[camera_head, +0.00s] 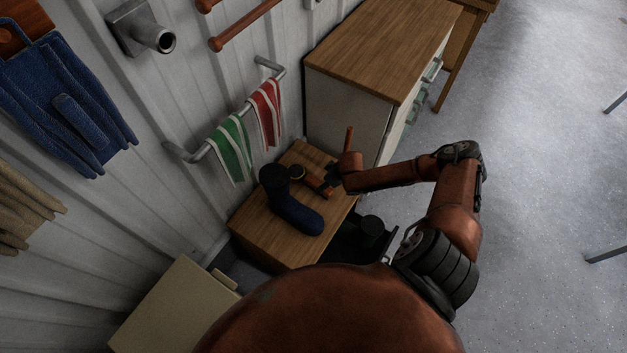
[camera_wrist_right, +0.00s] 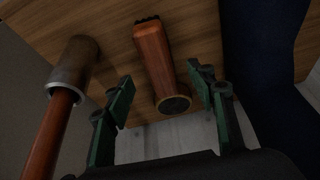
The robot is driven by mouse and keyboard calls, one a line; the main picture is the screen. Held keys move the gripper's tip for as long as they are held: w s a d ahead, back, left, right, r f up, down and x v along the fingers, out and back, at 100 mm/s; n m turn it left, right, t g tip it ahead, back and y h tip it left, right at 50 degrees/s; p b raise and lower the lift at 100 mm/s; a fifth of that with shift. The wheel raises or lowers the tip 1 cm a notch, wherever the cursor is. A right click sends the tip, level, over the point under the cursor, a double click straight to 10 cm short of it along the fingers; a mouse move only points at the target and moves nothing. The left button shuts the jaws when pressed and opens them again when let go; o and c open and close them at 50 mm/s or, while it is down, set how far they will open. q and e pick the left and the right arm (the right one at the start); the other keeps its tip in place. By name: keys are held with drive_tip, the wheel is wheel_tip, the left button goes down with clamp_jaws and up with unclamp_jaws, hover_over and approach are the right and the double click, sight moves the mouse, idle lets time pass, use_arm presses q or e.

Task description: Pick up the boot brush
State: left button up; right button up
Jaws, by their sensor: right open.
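The boot brush (camera_head: 318,185) lies on the low wooden bench beside a dark blue boot (camera_head: 298,213). In the right wrist view the brush (camera_wrist_right: 155,58) has a reddish-brown wooden body, dark bristles at its far end and a dark, pale-rimmed round near end. My right gripper (camera_head: 333,174) is over the bench at the brush. Its green-padded fingers (camera_wrist_right: 160,88) are open, with the round end between them in the picture. I cannot tell whether they touch it. The boot (camera_wrist_right: 262,75) is close to the right finger. My left gripper is not in view.
A brown cylinder with an orange rod (camera_wrist_right: 64,125) is left of the fingers. The bench (camera_head: 255,225) stands against the metal wall, below green (camera_head: 231,147) and red (camera_head: 267,112) striped cloths. A wood-topped cabinet (camera_head: 380,45) stands beyond it. The floor at right is mostly clear.

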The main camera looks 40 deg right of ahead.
drive_tip(key=shift+w+a+f, duration=0.1)
drive_tip(key=shift+w+f, duration=0.1)
drive_tip(key=shift+w, duration=0.1)
drive_tip(key=b+x, duration=0.1)
drive_tip(key=x, duration=0.2)
drive_tip(key=shift+d, duration=0.25)
drive_tip(key=b+x, duration=0.2)
drive_tip(key=x, duration=0.2)
drive_tip(key=shift+w+f+b, duration=0.1)
drive_tip(key=shift+f+b, duration=0.05)
drive_tip(key=shift+b, duration=0.15)
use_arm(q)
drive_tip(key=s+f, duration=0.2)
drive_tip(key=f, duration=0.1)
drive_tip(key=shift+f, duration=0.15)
use_arm(e)
drive_tip(key=shift+c, duration=0.2)
drive_tip(key=c, duration=0.6)
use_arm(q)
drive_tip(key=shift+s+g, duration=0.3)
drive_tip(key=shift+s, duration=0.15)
use_arm(e)
drive_tip(key=c, duration=0.7)
